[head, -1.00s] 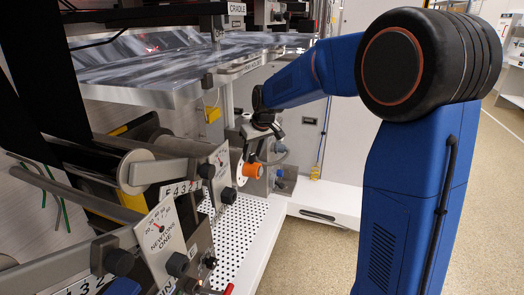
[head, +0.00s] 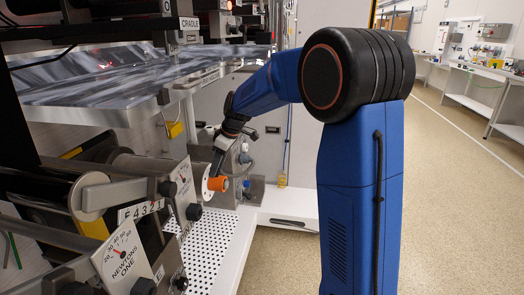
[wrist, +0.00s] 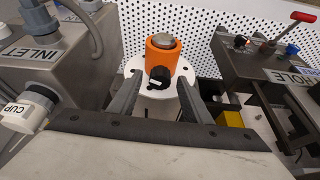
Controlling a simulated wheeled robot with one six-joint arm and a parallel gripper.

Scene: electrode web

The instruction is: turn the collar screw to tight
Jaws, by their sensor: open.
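An orange collar (wrist: 162,62) sits on a pale stub with a grey metal end, in front of a white round flange (wrist: 136,66). A black screw knob (wrist: 160,76) with a small white mark is on the collar's near side. My gripper (wrist: 158,80) is open, one dark finger on each side of the collar and screw, with visible gaps. In the head view the orange collar (head: 217,184) shows just below my gripper (head: 219,163); the screw is too small to make out there.
A grey block with a red-handled lever (wrist: 297,22) is on the right. A perforated white shelf (head: 208,235) lies below. Gauge panels (head: 125,258) stand at left.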

